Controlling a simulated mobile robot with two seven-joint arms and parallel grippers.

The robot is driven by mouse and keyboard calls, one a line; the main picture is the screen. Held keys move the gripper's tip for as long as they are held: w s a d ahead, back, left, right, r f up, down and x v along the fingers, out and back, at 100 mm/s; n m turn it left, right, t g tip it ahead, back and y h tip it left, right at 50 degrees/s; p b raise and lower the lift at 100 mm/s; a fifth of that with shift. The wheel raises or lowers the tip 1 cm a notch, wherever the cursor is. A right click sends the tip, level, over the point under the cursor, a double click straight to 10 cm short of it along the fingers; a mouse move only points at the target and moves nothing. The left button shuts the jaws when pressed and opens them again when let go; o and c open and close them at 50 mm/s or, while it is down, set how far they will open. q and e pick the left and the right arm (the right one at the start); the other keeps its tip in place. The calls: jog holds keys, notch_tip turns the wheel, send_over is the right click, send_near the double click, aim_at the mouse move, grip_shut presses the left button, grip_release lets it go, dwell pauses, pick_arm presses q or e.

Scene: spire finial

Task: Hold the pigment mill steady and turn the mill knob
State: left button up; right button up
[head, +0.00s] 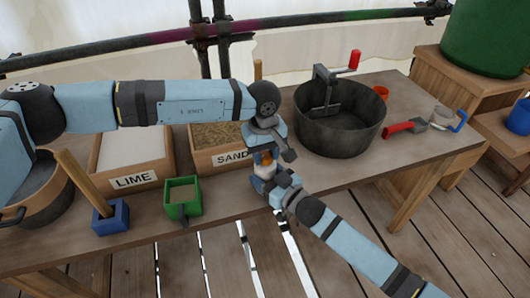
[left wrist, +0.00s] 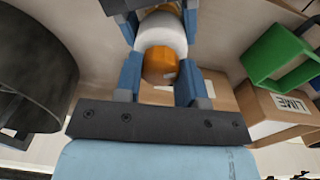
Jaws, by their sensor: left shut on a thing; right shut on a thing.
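The pigment mill (head: 264,171) has a white body and stands near the front edge of the bench, mostly hidden by my two grippers. Its orange mill knob (head: 266,157) is on top; in the left wrist view the knob (left wrist: 160,65) sits in front of the white body (left wrist: 163,30). My left gripper (head: 264,158) comes from above, its blue fingers on both sides of the knob, shut on it. My right gripper (head: 268,182) reaches in from the front right, low down, and is shut on the mill's body.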

aim_at(264, 153)
pick_arm(q)
jog(key=m, duration=0.7)
jog(key=shift+w, duration=0.1)
jog(key=m, duration=0.4)
jog(key=shift+m, duration=0.4)
jog(key=shift+m+g, duration=0.3)
jog(key=shift+m, duration=1.4)
jog(key=o, duration=0.9)
jog(key=shift+o, duration=0.2)
notch_tip(264, 153, up, 12)
